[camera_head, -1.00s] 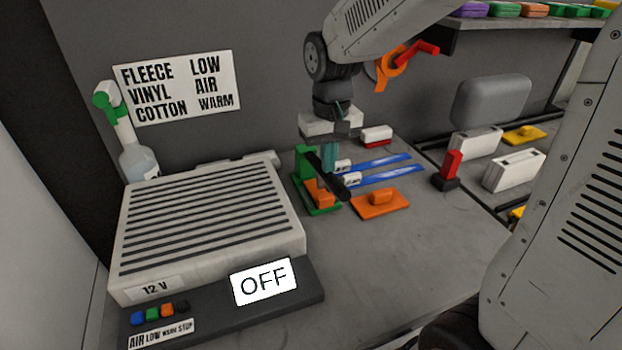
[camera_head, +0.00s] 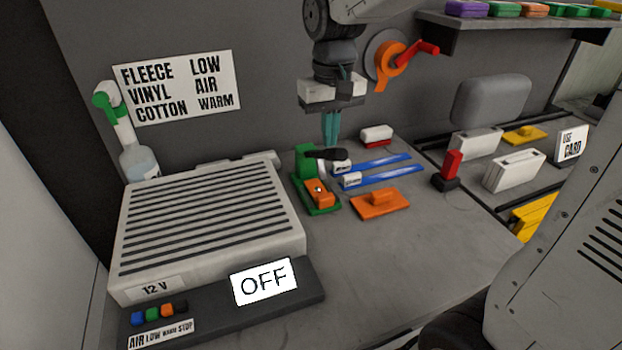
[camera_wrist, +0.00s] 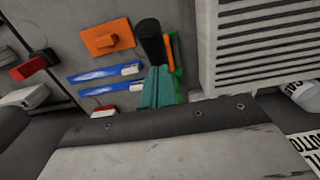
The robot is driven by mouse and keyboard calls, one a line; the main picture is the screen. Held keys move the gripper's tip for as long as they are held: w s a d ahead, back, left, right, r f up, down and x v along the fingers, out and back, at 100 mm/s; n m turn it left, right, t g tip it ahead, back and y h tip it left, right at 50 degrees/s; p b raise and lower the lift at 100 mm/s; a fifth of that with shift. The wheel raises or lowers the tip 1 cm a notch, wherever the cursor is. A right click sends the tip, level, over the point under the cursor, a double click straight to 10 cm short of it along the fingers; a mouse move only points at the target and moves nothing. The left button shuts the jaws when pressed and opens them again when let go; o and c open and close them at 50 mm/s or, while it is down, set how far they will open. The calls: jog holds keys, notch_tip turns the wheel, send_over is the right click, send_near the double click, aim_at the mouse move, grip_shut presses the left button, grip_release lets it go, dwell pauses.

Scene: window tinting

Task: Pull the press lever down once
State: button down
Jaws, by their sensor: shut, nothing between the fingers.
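The press (camera_head: 301,165) has a green frame and base, and an orange block (camera_head: 320,191) sits at its front. Its black lever handle (camera_head: 333,154) points to the right, with a pale arm below it. My gripper (camera_head: 331,143) has its teal fingers together, pointing down, just above or behind the lever handle. In the wrist view, the fingers (camera_wrist: 159,72) reach the near end of the black handle (camera_wrist: 150,38) and hide part of the green press (camera_wrist: 176,68). I cannot tell whether they touch it. Nothing is held.
A grey slatted unit (camera_head: 210,215) with an OFF sign (camera_head: 264,281) stands left. A red-and-white block (camera_head: 376,135) lies behind. The front tabletop is clear.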

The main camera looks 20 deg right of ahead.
notch_tip(320, 180, up, 9)
dwell(0.7)
jog(key=shift+s, duration=0.1)
dwell(0.6)
jog(key=s+d+f, duration=0.1)
jog(key=s+f, duration=0.2)
jog(key=s, duration=0.4)
jog(key=s+d+f+t, duration=0.1)
jog(key=s+f, duration=0.1)
jog(key=s, duration=0.5)
jog(key=s+d+f, duration=0.1)
jog(key=s+f, duration=0.2)
jog(key=s, duration=0.4)
jog(key=shift+s+f, duration=0.3)
jog(key=shift+s, duration=0.1)
